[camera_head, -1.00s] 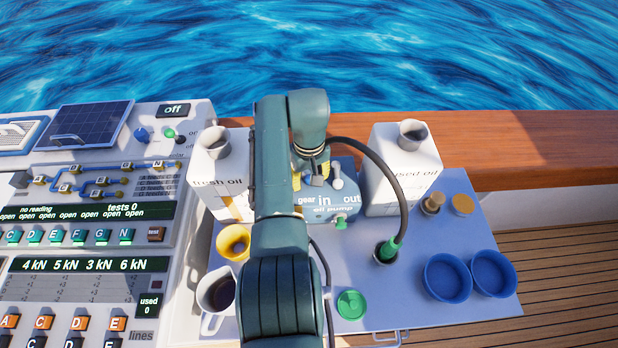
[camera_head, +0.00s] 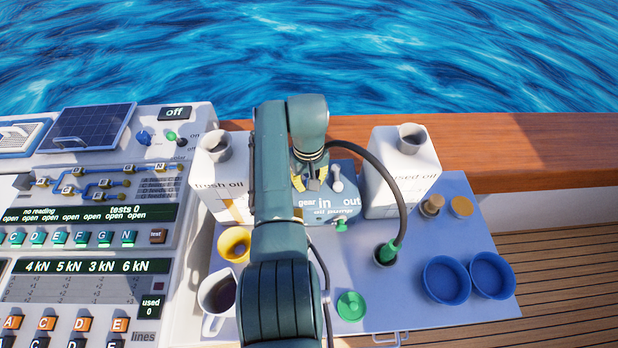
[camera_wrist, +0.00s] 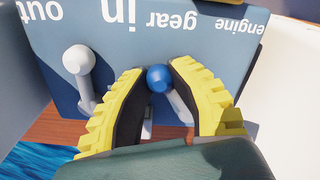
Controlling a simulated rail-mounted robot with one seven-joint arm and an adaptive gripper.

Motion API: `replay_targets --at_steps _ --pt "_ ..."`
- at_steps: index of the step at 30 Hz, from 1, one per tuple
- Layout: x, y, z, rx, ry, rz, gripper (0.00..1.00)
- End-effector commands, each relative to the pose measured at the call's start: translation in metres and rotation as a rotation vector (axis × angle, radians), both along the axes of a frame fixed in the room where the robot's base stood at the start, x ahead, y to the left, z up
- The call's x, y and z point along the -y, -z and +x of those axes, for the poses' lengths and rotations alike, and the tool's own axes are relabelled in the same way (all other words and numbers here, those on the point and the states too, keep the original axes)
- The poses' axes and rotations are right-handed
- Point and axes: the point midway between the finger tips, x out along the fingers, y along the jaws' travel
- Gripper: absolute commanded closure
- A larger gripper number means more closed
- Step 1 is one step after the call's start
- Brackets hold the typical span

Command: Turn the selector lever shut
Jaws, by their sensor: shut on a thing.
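The blue-grey pump box (camera_head: 333,200) carries the words gear, in and out. In the wrist view its face (camera_wrist: 150,50) appears upside down, with the word engine also showing. A lever with a blue ball knob (camera_wrist: 160,78) and a grey stem stands between the yellow-ribbed fingers of my gripper (camera_wrist: 158,85). The gripper is shut on this lever close to its knob. In the head view my gripper (camera_head: 312,182) is at the box's top, largely behind my arm, and the blue knob is hidden. A second lever with a pale knob (camera_wrist: 78,59) stands apart, on the out side.
The used oil canister (camera_head: 400,175) stands right of the box and the fresh oil canister (camera_head: 220,180) left. A black hose (camera_head: 398,195) arches close to my wrist and down to a green fitting. Blue cups (camera_head: 447,279), a green cap (camera_head: 351,306) and a jug (camera_head: 217,300) occupy the tray.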

Motion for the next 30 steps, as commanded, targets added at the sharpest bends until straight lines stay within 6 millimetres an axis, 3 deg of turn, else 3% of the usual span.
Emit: replay_targets --at_steps 21,30 --pt "-0.025 0.0 -0.015 -0.001 0.537 -0.001 1.0" --pt "-0.033 0.001 -0.016 0.0 0.69 -0.001 1.0"
